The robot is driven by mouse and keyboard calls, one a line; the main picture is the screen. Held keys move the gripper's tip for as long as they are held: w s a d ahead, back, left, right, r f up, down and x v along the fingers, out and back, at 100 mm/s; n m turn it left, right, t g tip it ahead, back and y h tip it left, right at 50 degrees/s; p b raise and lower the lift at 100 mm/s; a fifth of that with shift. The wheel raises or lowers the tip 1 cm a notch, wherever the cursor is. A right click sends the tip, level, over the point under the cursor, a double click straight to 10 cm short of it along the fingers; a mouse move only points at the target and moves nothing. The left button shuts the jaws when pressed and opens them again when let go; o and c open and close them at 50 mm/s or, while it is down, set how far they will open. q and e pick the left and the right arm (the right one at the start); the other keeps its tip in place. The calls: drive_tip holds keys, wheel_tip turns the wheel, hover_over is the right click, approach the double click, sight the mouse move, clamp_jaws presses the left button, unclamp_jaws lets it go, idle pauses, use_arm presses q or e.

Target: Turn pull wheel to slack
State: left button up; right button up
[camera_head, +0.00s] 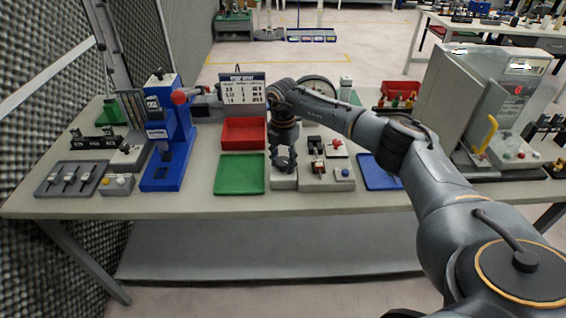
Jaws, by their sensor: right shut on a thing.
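My right gripper (283,163) points down over a small grey block (284,183) near the front middle of the table. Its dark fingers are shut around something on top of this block. The held part is small and mostly hidden by the fingers; it appears to be the pull wheel, but its turned position cannot be told. My left gripper is not in view.
A green mat (239,175) and a red bin (244,133) lie left of the gripper. A grey fixture with buttons (344,173) stands close on its right, then a blue mat (377,172). A blue press (168,140) stands left, a large grey machine (492,110) right.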

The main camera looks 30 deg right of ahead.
drive_tip(key=n+b, duration=0.1)
drive_tip(key=n, duration=0.5)
drive_tip(key=n+b, duration=0.2)
drive_tip(key=n, duration=0.4)
drive_tip(key=shift+n, duration=0.4)
drive_tip(key=n+b, duration=0.1)
drive_tip(key=n, duration=0.5)
drive_tip(key=n+b, duration=0.1)
drive_tip(key=n, duration=0.5)
drive_tip(key=shift+n, duration=0.3)
drive_tip(key=o, duration=1.2)
drive_tip(key=shift+c, duration=0.2)
